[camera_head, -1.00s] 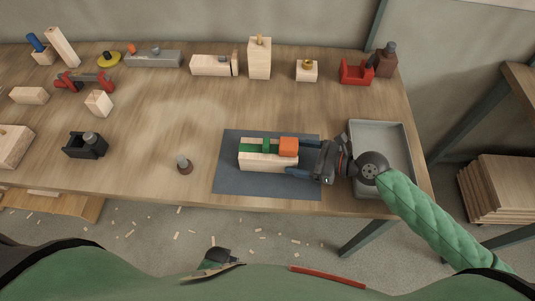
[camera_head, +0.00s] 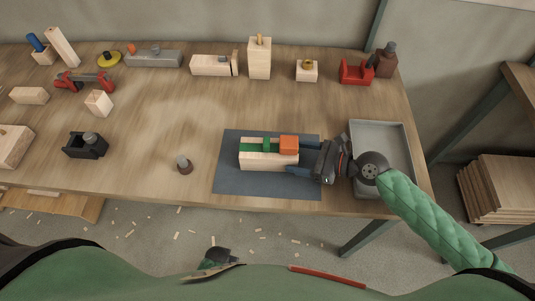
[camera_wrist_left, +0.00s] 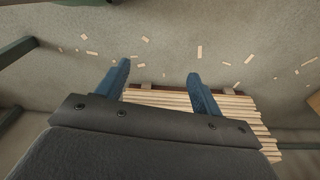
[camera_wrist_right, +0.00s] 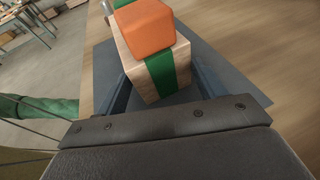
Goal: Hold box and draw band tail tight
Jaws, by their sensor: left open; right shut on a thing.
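The pale wooden box (camera_head: 262,162) lies on the dark mat (camera_head: 230,182), with a green band (camera_head: 257,147) around it and along its top. An orange block (camera_head: 289,145) sits on the band at the box's right end. My right gripper (camera_head: 303,159) is shut on the box's right end, one blue finger on each side. In the right wrist view the box (camera_wrist_right: 144,75), green band (camera_wrist_right: 160,72) and orange block (camera_wrist_right: 145,27) show between the fingers. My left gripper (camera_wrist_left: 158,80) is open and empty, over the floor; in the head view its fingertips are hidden.
A grey tray (camera_head: 381,126) stands right of the mat, beneath my right wrist. A small grey-topped peg (camera_head: 184,164) and a black holder (camera_head: 85,146) stand to the left. Several tools and blocks line the back. The table's middle is clear.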

